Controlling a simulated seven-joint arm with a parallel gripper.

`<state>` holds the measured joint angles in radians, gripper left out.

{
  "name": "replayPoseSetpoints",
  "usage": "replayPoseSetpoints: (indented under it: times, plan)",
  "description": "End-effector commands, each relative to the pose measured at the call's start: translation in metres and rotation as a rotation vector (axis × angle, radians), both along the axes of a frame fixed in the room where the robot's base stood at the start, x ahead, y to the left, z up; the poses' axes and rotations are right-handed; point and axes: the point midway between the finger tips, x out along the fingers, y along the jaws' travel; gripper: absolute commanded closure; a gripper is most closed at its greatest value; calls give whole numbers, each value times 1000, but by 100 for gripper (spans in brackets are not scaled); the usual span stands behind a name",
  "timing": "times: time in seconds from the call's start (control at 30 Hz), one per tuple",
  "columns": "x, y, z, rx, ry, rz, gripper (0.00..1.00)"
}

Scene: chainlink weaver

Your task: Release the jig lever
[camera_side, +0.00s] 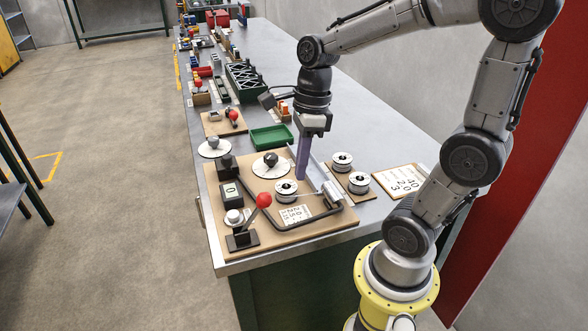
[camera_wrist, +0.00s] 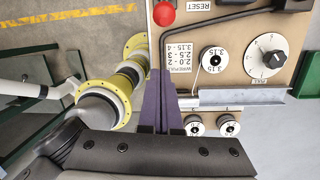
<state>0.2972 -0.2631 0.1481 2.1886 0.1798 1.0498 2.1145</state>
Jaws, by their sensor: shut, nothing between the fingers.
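The jig board (camera_side: 245,170) lies on the near end of the bench. A lever with a red ball knob (camera_side: 264,199) leans up to the right from a black bracket (camera_side: 242,238) at its front left. The red knob (camera_wrist: 164,13) also shows at the top of the wrist view. My gripper (camera_side: 300,177) points down over the right part of the board, behind and to the right of the lever and apart from it. Its purple fingers (camera_wrist: 160,74) are together and hold nothing. Whether the fingertips touch the board cannot be told.
Spools (camera_side: 342,160) stand on a small board to the right. A bent dark rod (camera_side: 320,228) runs along the board's front right. Dials (camera_side: 270,160), a counter box (camera_side: 233,195) and a metal channel (camera_wrist: 240,97) are close by. A green tray (camera_side: 271,138) sits behind.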

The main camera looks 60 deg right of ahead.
Motion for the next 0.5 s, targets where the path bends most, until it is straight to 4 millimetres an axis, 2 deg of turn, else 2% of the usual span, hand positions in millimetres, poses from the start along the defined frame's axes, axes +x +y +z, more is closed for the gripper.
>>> replayPoseSetpoints:
  times: [0.4,0.5]
  plan:
    - [4,12,-81,2,7,2,100]
    - [17,20,-73,-1,-3,8,100]
